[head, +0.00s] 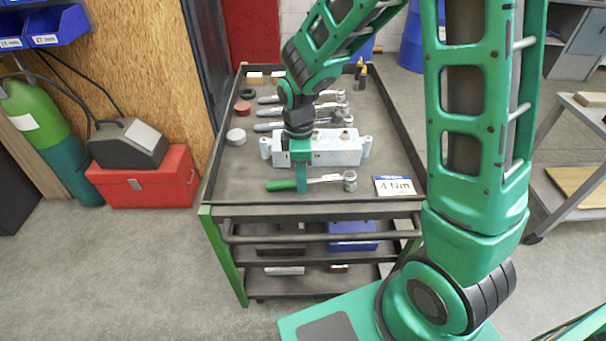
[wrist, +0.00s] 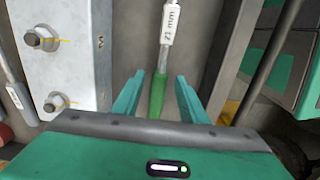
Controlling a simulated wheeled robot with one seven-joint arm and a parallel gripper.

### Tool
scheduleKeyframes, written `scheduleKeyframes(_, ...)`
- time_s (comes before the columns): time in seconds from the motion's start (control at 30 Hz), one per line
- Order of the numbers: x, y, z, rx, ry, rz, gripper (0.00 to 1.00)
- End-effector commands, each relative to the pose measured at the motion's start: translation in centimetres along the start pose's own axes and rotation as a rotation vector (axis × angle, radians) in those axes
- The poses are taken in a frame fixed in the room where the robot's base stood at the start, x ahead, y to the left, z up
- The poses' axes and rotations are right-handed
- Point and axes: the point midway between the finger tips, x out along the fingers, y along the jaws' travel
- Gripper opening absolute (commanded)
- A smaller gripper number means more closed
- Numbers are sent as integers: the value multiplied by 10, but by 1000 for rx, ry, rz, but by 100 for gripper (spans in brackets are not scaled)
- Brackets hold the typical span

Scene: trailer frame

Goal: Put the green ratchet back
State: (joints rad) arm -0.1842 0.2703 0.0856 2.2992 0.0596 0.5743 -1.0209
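The green ratchet lies on the top of the cart, its green handle (head: 281,186) to the left and its metal head (head: 350,181) to the right. In the wrist view its handle (wrist: 157,96) runs between my fingers, and its shaft carries a "21 mm" label (wrist: 168,25). My gripper (head: 302,188) points down at the handle's right part. In the wrist view my gripper (wrist: 158,92) is open, with a gap on each side of the handle. How far the fingertips are above the cart top is unclear.
A metal block (head: 330,150) with bolts sits just behind the ratchet, close to my gripper. More wrenches (head: 268,126) lie behind it. A "4 Nm" card (head: 394,186) lies to the right. The cart (head: 235,180) has raised edges. Its front left top is clear.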

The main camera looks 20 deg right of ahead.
Motion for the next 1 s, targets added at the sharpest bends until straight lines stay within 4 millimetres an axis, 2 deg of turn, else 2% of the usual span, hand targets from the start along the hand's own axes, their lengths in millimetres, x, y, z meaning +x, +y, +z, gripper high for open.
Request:
scheduleKeyframes(0.23,-1,0,0,0,0,1,39)
scheduleKeyframes(0.37,-11,1,-1,0,2,3,39)
scheduleKeyframes(0.8,-92,0,-1,-1,2,4,39)
scheduleKeyframes(1.0,-116,0,-1,-1,1,2,39)
